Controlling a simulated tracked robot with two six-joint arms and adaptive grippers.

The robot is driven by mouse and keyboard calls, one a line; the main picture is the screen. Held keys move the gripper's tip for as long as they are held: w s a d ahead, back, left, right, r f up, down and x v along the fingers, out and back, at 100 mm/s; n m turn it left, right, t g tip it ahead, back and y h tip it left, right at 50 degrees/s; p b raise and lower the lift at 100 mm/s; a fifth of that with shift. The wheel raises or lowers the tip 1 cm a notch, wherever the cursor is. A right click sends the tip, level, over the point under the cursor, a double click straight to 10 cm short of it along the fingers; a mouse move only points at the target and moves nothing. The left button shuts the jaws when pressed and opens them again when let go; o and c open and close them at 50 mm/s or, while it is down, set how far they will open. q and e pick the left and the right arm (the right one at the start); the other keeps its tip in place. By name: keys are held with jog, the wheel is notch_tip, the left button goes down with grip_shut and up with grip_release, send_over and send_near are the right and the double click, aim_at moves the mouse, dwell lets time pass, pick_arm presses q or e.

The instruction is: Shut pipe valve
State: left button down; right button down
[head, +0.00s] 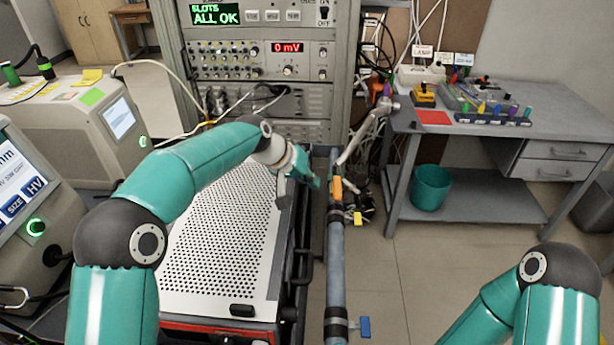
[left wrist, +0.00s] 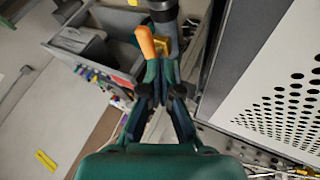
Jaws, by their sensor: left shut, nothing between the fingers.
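A grey pipe (head: 335,265) runs along the right side of the perforated table. An orange valve handle (head: 337,189) is on its upper part, and a blue handle (head: 365,327) sticks out to the right near its lower end. My left gripper (head: 314,181) is just left of the orange handle. In the left wrist view my left gripper (left wrist: 160,76) is shut and empty, its tips close to the orange handle (left wrist: 146,42). I cannot tell whether they touch. My right gripper is out of view; only my right arm shows.
The perforated table (head: 215,230) lies left of the pipe, with a dark rail along its edge. An instrument rack (head: 260,100) stands behind. A grey desk (head: 470,135) with a teal bin (head: 431,187) below is at right.

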aim_at(337, 188)
pick_arm(q)
jog(key=x, duration=0.6)
jog(key=shift+f+p, duration=0.15)
jog(key=shift+p, duration=0.25)
jog(key=shift+w+d, duration=0.1)
jog(key=shift+d, duration=0.05)
jog(key=shift+d, duration=0.2)
